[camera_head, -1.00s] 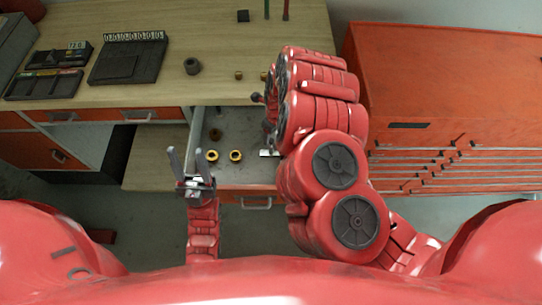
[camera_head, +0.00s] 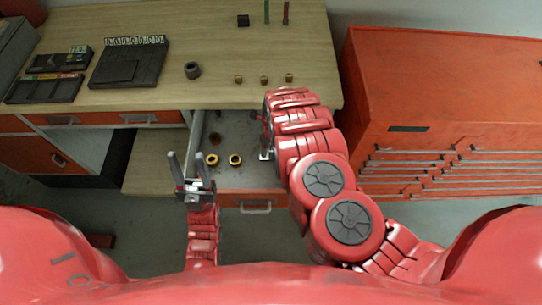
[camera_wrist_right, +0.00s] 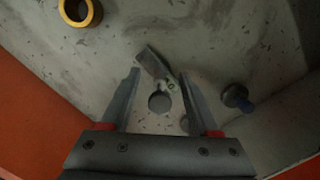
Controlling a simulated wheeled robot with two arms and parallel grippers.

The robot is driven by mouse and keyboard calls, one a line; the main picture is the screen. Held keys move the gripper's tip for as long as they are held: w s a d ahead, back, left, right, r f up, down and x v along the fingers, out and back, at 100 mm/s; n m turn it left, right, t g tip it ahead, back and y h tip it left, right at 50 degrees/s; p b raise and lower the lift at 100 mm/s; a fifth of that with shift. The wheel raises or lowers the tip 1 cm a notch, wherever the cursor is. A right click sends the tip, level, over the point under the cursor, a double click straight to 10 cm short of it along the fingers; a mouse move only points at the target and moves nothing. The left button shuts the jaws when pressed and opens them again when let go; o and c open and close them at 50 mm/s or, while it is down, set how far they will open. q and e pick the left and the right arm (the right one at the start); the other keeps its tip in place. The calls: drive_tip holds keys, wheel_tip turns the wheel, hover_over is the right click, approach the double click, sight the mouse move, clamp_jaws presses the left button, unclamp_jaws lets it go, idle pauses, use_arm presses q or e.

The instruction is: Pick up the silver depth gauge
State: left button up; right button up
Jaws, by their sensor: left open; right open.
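A small grey metal piece (camera_wrist_right: 153,63), which looks like the silver depth gauge, lies on the drawer floor in the right wrist view. A round grey disc (camera_wrist_right: 159,102) shows just below it; I cannot tell whether they are joined. My right gripper (camera_wrist_right: 159,73) is open, with its fingers on either side of these pieces and nothing clearly held. In the head view a small silver piece (camera_head: 265,154) shows beside my right arm, which hides most of that gripper. My left gripper (camera_head: 186,156) is open and empty at the drawer's left front.
The open drawer (camera_head: 228,192) also holds yellow rings (camera_head: 235,160). A dark knob-like part (camera_wrist_right: 237,97) lies right of my right fingers. Drawer walls are close around. Brass pieces (camera_head: 264,81) and a dark cylinder (camera_head: 192,70) stand on the bench. An orange cabinet (camera_head: 440,80) stands right.

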clamp_jaws()
idle(1.4)
